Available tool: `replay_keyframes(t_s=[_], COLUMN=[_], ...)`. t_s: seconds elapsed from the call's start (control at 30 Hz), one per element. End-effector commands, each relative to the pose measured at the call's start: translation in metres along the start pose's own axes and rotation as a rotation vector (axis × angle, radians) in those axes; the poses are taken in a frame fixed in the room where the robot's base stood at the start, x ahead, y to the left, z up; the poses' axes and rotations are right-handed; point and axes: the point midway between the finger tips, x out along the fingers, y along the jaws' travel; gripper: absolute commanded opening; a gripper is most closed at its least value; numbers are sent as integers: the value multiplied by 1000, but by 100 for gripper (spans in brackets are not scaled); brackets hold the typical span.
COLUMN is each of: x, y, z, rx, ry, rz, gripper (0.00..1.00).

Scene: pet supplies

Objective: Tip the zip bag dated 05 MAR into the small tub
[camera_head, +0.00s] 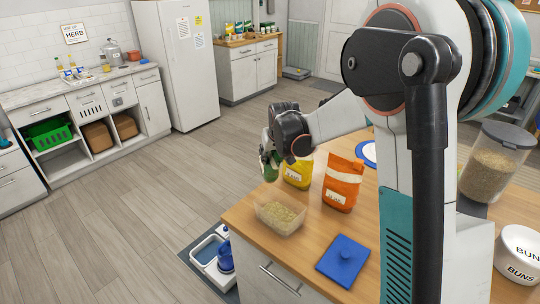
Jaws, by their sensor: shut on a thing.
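My gripper (272,150) is shut on a green thing (268,168) that looks like a bag, above the counter's left edge and beyond the tub. Its date cannot be seen. A small clear tub (268,222) stands open at the counter's front left corner with pale tan grain in it. An orange bag (343,185) with a white label stands upright to the right of the tub. A yellow bag (297,177) stands behind the tub, its top partly hidden by my gripper. The labels are too small to read.
A blue lid (338,270) lies on the wooden counter (305,235). A large clear canister (490,165) of kibble and a white BUNS bowl (515,262) stand at the right. A blue-rimmed dish (366,153) is partly hidden by my arm. A tray (206,262) lies on the floor mat.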

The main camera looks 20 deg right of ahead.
Motion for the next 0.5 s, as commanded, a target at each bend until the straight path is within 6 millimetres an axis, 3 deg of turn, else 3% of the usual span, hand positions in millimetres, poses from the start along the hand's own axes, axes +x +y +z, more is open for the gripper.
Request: replay_keyframes(t_s=[0.5], x=[15], y=[0], z=[5], rx=[0], ry=[104], rz=[0], gripper=[0])
